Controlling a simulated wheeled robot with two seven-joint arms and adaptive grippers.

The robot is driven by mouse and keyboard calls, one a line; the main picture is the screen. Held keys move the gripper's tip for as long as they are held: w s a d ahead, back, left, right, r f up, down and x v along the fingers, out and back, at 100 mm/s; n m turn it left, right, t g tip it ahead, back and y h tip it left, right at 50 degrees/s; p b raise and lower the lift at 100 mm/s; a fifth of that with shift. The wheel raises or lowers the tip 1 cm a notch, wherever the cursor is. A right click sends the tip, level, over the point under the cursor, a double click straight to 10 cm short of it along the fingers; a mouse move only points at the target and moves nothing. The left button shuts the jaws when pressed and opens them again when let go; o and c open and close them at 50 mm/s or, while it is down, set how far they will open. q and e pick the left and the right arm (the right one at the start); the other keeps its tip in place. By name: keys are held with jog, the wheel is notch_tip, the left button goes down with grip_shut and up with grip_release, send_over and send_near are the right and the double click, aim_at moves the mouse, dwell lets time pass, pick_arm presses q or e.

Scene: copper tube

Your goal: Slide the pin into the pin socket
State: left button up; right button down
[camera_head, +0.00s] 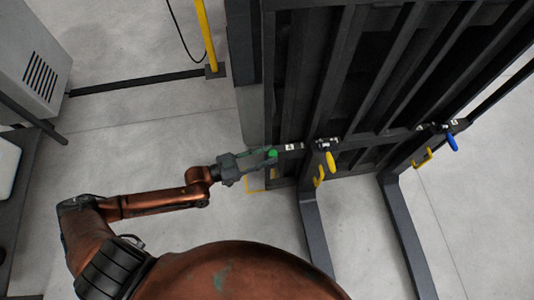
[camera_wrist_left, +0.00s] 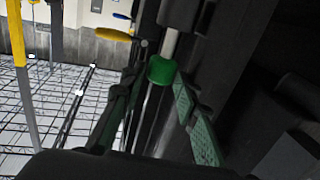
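The pin shows as a green knob (camera_head: 272,154) at the left end of the rack's lower rail. In the left wrist view the green knob (camera_wrist_left: 161,69) sits on a pale metal shaft (camera_wrist_left: 171,43) that runs into a dark bracket. My left gripper (camera_head: 262,157) reaches the knob from the left in the head view. Its two fingers (camera_wrist_left: 155,88) stand apart, with the knob just beyond and between their tips. Whether either tip touches it is unclear. I cannot make out the socket opening. My right gripper is not in view.
A dark metal rack (camera_head: 340,80) stands on the right, with a yellow handle (camera_head: 330,161) and a blue handle (camera_head: 451,142) on its rail. A yellow post (camera_head: 206,35) stands behind. A grey cabinet (camera_head: 30,60) is at the left. The floor (camera_head: 130,155) between is clear.

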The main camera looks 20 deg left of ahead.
pick_arm(q)
jog(key=o, duration=0.3)
jog(key=shift+a, duration=0.1)
jog(key=v, duration=1.2)
jog(key=shift+r, duration=0.1)
